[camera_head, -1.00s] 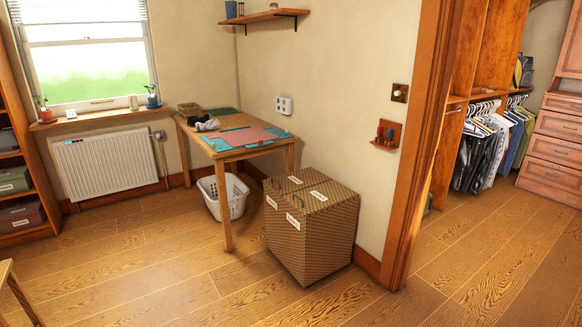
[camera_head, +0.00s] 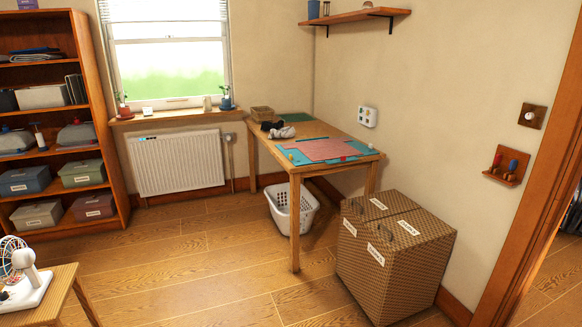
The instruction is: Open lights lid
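A brown woven hamper (camera_head: 405,285) stands on the floor at the right, against the wall. Its top has two lids, a rear-left lid (camera_head: 361,209) and a front-right lid (camera_head: 428,232), and both lie shut. Each lid bears a white label, and two more labels are on the left side. The lettering is too small to read, so I cannot tell which lid is the lights one. Small dark handles show near the left edge of the lids. Neither of my grippers is in view.
A wooden table (camera_head: 262,150) with a teal and pink mat stands behind the hamper, with a white laundry basket (camera_head: 292,213) under it. A shelf unit (camera_head: 104,150) is at the left. A small table (camera_head: 50,298) is at lower left. The middle floor is clear.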

